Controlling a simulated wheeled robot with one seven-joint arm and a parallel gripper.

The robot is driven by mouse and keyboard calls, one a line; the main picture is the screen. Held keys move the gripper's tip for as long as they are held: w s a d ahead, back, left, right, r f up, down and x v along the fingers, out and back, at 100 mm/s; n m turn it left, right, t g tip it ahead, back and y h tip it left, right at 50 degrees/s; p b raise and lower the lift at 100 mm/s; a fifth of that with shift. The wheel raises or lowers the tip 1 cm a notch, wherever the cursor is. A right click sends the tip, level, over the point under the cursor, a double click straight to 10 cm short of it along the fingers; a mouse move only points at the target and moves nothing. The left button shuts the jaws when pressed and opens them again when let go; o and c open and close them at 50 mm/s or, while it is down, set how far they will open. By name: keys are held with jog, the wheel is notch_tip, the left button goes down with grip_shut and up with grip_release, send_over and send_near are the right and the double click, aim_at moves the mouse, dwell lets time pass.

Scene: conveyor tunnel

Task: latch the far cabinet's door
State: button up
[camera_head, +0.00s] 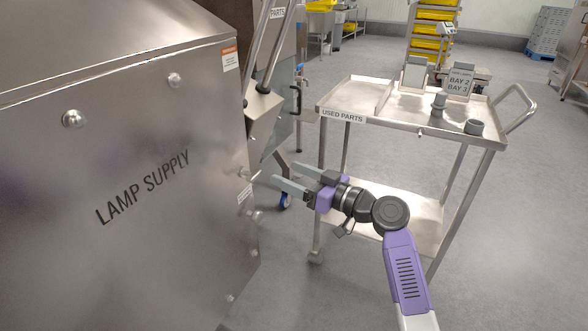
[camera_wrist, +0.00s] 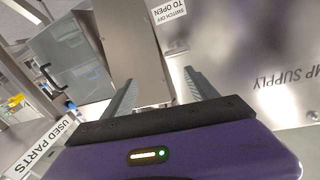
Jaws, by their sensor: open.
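A grey door panel with a dark handle (camera_head: 297,98) stands beyond the lamp supply cabinet, partly hidden by slanted metal bars. This looks like the far cabinet's door; it also shows at the left of the wrist view (camera_wrist: 72,62), with its black handle (camera_wrist: 50,76). I cannot tell whether it is ajar or closed, and I see no latch clearly. My gripper (camera_head: 285,173) is open and empty, pointing left beside the lamp supply cabinet, well short of the door. In the wrist view its fingers (camera_wrist: 160,76) stand apart with nothing between them.
The large lamp supply cabinet (camera_head: 150,235) fills the left, close to my fingertips. A slanted bracket with bars (camera_head: 262,103) stands at its far edge. Floor at right is clear.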

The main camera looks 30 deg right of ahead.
aim_at(258, 177)
jog(key=w+a+n, duration=0.1)
jog(key=a, duration=0.1)
jog(key=w+a+f+n+g+y, duration=0.1)
jog(key=w+a, duration=0.1)
jog(key=w+a+n+y+b, duration=0.1)
jog(key=a, duration=0.1)
jog(key=shift+w+a+f+g, duration=0.2)
jog(key=shift+w+f+g, duration=0.05)
jog(key=shift+w+g, duration=0.1)
jog(key=c, duration=1.4)
jog(key=shift+o, duration=0.2)
